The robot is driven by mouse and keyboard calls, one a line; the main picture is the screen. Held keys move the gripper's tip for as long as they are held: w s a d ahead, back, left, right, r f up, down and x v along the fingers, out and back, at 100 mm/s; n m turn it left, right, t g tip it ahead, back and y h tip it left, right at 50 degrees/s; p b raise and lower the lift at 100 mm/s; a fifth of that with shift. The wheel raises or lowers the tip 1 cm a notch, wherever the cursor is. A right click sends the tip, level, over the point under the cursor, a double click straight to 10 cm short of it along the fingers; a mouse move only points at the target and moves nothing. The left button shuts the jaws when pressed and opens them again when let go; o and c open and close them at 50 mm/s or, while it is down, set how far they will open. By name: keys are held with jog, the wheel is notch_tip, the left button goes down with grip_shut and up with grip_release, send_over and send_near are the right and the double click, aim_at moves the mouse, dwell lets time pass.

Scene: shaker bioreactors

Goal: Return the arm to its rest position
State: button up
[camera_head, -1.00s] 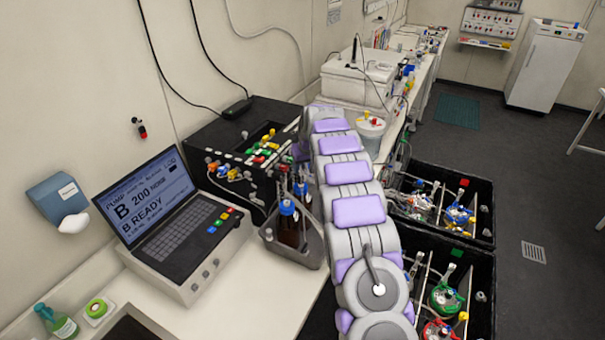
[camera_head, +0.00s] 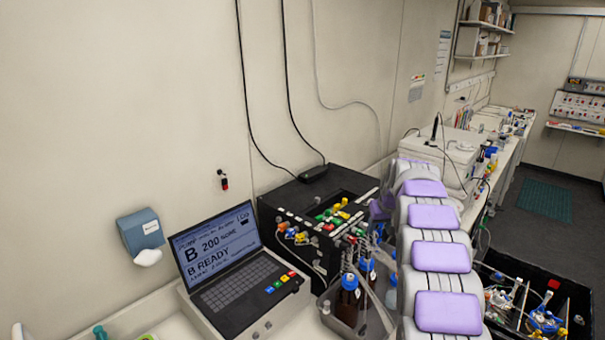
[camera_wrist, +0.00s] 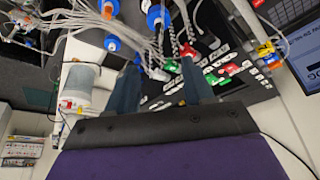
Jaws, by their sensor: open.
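My arm, grey with purple pads, rises at the right of the head view and reaches away along the bench; its end is hidden there. In the wrist view my gripper (camera_wrist: 160,88) shows two dark fingers standing apart with nothing held between them. Beyond the fingers are the black pump box's coloured connectors, tubing and blue-capped fittings (camera_wrist: 154,18). I cannot tell the exact gap between the fingers and the tubing.
A laptop-like console (camera_head: 235,270) reading "B READY" stands on the bench. The black box (camera_head: 290,205) and blue-capped brown bottles (camera_head: 348,295) stand close left of my arm. A black bin (camera_head: 560,290) with bottles lies right. A wall dispenser (camera_head: 141,232) hangs left.

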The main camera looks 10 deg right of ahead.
jog(key=s+a+f+g+b, duration=0.1)
jog(key=s+a+b, duration=0.1)
jog(key=s+a, duration=0.45)
jog(key=s+a+g+b, duration=0.1)
jog(key=s+a+b, duration=0.25)
jog(key=s, duration=0.65)
jog(key=s+a+f+g+b, duration=0.1)
jog(key=s+a+b, duration=0.1)
jog(key=s+a, duration=0.45)
jog(key=s+a+f+g+b, duration=0.1)
jog(key=s+f, duration=0.3)
jog(key=s, duration=0.7)
jog(key=s+a+f+g+b, duration=0.1)
jog(key=s+a+f+b, duration=0.2)
jog(key=s, duration=0.7)
jog(key=s+a+f+g+b, duration=0.1)
jog(key=s+f, duration=0.3)
jog(key=s, duration=0.7)
jog(key=shift+s+a+f+n+b, duration=0.3)
jog(key=shift+a+f+n+b, duration=0.15)
jog(key=shift+b, duration=0.3)
